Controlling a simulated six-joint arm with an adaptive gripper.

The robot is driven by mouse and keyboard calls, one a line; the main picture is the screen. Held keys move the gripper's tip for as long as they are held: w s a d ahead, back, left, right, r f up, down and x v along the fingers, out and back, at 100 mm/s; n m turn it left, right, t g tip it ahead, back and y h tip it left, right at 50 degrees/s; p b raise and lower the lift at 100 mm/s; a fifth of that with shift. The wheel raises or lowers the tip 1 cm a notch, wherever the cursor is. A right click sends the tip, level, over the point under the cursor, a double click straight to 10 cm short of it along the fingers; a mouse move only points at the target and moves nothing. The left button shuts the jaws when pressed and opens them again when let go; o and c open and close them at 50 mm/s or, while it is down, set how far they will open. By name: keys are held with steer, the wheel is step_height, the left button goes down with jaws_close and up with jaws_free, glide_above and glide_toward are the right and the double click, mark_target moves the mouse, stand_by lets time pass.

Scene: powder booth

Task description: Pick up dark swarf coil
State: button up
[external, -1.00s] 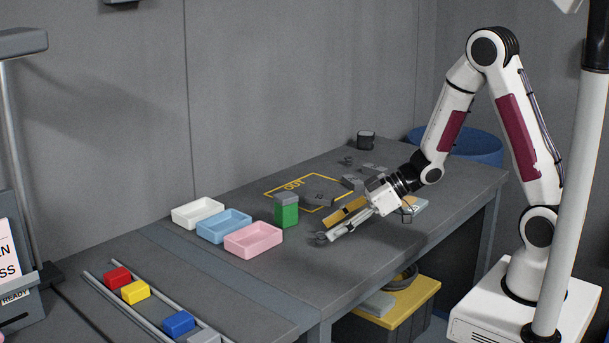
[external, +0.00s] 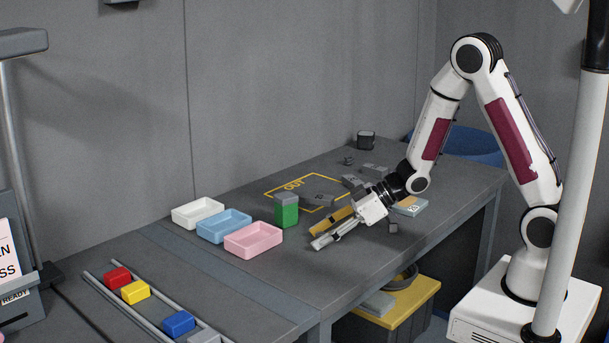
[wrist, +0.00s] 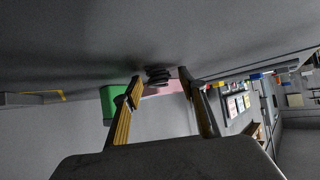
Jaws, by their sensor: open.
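The dark swarf coil (wrist: 158,76) is a small dark stack of rings on the bench. In the wrist view it shows between the tips of my gripper (wrist: 161,79). My gripper is open, with one finger on each side of the coil in that picture; I cannot tell whether either touches it. In the external view my gripper (external: 314,241) is low over the bench, tilted down to the left, and the coil is hidden at its fingertips.
Pink (external: 254,250), blue (external: 224,238) and white (external: 198,222) trays stand left. Grey parts lie near the yellow-marked area (external: 272,197). The bench front edge is near.

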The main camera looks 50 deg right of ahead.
mark_target(322, 233)
steer(key=c, duration=0.9)
steer(key=shift+r, duration=0.15)
steer(key=shift+r, duration=4.85)
